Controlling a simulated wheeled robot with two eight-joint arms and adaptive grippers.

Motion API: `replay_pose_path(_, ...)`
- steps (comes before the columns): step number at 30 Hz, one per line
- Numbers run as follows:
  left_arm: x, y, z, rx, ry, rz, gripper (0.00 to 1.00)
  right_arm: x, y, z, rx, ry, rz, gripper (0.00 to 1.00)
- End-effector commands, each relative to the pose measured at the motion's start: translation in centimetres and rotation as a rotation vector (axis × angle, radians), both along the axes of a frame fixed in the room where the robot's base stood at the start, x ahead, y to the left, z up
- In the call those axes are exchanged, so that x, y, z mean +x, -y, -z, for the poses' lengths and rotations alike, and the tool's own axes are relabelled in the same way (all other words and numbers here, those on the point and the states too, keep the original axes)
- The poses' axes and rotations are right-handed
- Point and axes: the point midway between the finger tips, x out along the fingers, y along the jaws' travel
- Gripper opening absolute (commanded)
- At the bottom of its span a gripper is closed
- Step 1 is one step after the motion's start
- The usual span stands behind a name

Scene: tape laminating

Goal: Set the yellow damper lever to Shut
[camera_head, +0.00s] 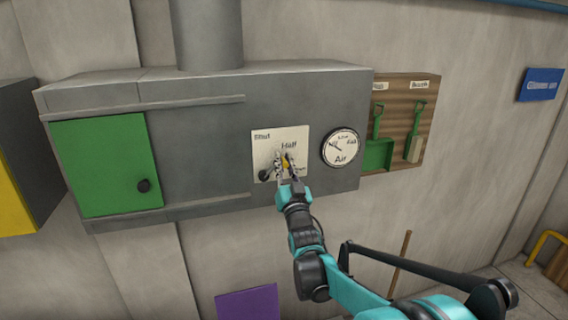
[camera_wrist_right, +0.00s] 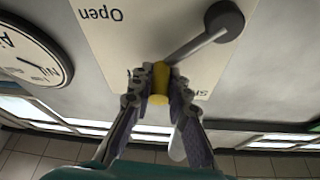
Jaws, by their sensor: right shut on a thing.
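The yellow lever grip (camera_head: 287,161) is in front of the pale label plate (camera_head: 264,148) on the grey duct box, just below the word Half. Shut is printed at the plate's upper left, Open at its lower right. My right gripper (camera_head: 283,162) is shut on the yellow grip. In the wrist view my right gripper (camera_wrist_right: 157,80) has its fingers on both sides of the yellow grip (camera_wrist_right: 161,84). A grey bar with a dark round knob (camera_wrist_right: 224,20) slants away behind it; the knob also shows at the plate's lower left (camera_head: 264,176). My left gripper is out of view.
A round Air dial (camera_head: 341,148) sits right of the plate. A green door (camera_head: 105,165) with a black knob is at the left. A wooden board (camera_head: 428,120) with green tools hangs at the right. A purple panel (camera_head: 247,303) is below.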

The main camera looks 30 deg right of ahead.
Motion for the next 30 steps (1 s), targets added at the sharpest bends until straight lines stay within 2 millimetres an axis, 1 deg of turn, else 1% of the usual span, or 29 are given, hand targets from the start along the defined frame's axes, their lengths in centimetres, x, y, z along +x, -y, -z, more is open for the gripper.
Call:
replay_pose_path(8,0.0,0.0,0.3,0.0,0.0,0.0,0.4,0.1,-0.6,-0.5,-0.107,-0.026,0.001,0.0)
replay_pose_path(18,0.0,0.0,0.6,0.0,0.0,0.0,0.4,0.5,-2.4,-1.6,-0.38,-0.091,0.0,0.0)
replay_pose_path(24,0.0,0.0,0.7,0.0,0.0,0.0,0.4,0.8,-3.5,-2.0,-0.539,-0.13,0.001,0.0)
replay_pose_path(30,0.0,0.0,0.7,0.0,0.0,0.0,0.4,1.0,-4.5,-2.2,-0.662,-0.159,-0.001,0.0)
